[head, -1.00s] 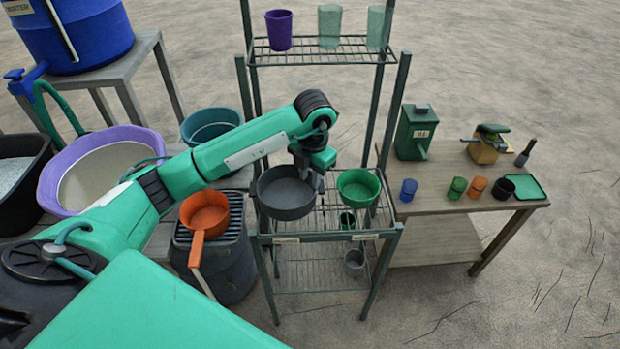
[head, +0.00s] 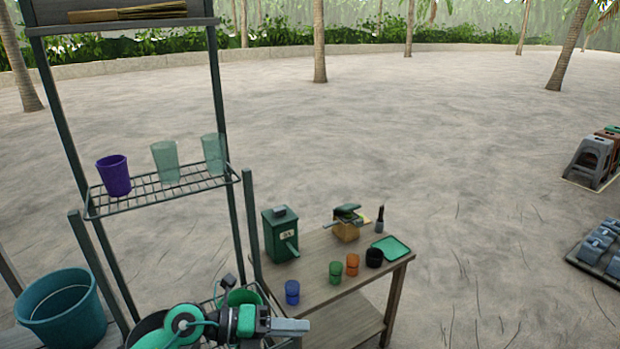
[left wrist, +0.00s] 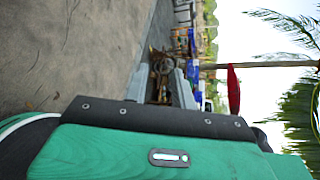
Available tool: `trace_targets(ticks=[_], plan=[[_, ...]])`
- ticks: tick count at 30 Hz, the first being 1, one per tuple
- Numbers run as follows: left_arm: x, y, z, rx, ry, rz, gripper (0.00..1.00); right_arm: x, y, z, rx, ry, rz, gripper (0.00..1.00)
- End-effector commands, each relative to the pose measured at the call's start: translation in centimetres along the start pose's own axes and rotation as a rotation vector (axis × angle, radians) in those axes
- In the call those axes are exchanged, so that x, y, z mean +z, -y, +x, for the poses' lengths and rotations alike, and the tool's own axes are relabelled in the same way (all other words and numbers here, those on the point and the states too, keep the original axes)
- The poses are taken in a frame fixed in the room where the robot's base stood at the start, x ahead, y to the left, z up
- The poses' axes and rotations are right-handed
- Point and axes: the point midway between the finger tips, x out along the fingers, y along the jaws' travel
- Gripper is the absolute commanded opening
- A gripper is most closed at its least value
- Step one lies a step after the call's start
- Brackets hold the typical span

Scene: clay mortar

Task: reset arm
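My left gripper (head: 300,326) is at the bottom of the head view, in front of the wire rack and left of the wooden table's near legs. Its grey fingers point right. In the left wrist view the two fingers (left wrist: 160,88) stand apart with nothing held between them. The green bowl (head: 243,297) sits on the rack just behind my wrist, partly hidden. The dark grey bowl (head: 150,325) is mostly hidden behind my arm. My right gripper is in neither view.
The wooden table (head: 318,285) holds a green box (head: 281,236), several small cups and a green tray (head: 391,247). The rack's upper shelf (head: 160,190) holds a purple cup (head: 114,176) and two clear green cups. A teal tub (head: 62,310) stands left. Open sand lies beyond.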

Motion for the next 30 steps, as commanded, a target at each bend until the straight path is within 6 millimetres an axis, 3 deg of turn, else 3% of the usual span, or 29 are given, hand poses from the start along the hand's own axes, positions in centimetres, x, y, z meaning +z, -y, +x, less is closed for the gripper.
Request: trace_targets(ticks=[3,6,9,12,17,20,26,30], plan=[[0.9,3.8,-0.2,-0.224,0.187,-0.117,0.26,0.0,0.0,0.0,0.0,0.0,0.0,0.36],[2.4,5.9,-1.6,-0.381,0.359,-0.236,0.26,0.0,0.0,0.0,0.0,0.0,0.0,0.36],[3.8,6.7,-3.9,-0.508,0.539,-0.375,0.26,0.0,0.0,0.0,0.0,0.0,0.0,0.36],[4.9,6.0,-6.7,-0.603,0.723,-0.533,0.26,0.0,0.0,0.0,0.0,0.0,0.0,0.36],[5.2,2.6,-11.2,-0.684,1.018,-0.821,0.26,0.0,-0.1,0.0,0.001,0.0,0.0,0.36],[4.0,-0.8,-13.8,-0.685,1.195,-1.019,0.26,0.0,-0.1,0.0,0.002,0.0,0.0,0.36],[-1.9,-8.2,-17.2,-0.569,1.506,-1.448,0.26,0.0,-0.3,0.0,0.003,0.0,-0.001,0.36],[-8.5,-12.2,-18.1,-0.394,1.667,-1.756,0.26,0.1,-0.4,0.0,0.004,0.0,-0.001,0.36]])
